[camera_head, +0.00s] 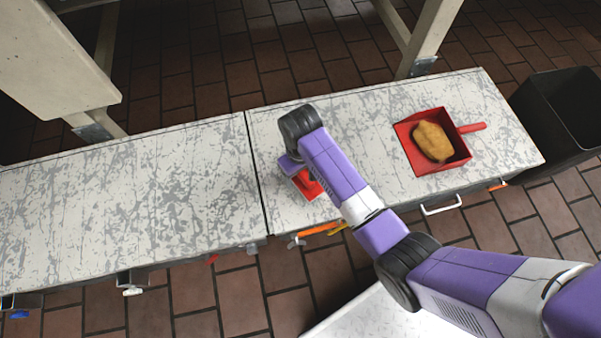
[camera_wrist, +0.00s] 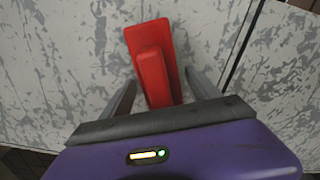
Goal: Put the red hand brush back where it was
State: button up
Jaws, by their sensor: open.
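The red hand brush (camera_wrist: 153,58) lies on the speckled white counter (camera_wrist: 55,60). In the wrist view it sits between and ahead of the two fingers of my gripper (camera_wrist: 163,92), which are apart on either side of its near end. In the head view part of the red brush (camera_head: 306,185) shows under my arm, and my gripper (camera_head: 292,166) is mostly hidden by the wrist. I cannot tell whether the fingers touch the brush.
A red dustpan (camera_head: 461,150) holding a brown bread-like piece (camera_head: 433,142) lies to the right on the counter. A dark bin (camera_head: 560,115) stands past the right end. Open drawers (camera_head: 135,280) stick out along the front edge. The left counter top (camera_head: 120,190) is clear.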

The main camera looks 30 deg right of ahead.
notch_tip(320, 180, up, 11)
jog(key=p, duration=0.4)
jog(key=shift+r+p, duration=0.2)
jog(key=shift+p, duration=0.15)
jog(key=shift+w, duration=0.1)
jog(key=w+r+t, duration=0.6)
jog(key=w+t, duration=0.2)
jog(key=w, duration=0.1)
jog(key=s+r+t, duration=0.3)
jog(key=s+r, duration=0.3)
jog(key=s, duration=0.3)
jog(key=s+r+m+t, duration=0.1)
jog(key=s+r+t, duration=0.3)
jog(key=s, duration=0.6)
jog(key=s+r+t, duration=0.2)
jog(key=s+r, duration=0.5)
jog(key=s, duration=0.2)
jog(key=s+g, duration=0.2)
jog(key=s, duration=0.7)
notch_tip(320, 180, up, 20)
jog(key=p, duration=2.1)
jog(key=shift+r, duration=0.2)
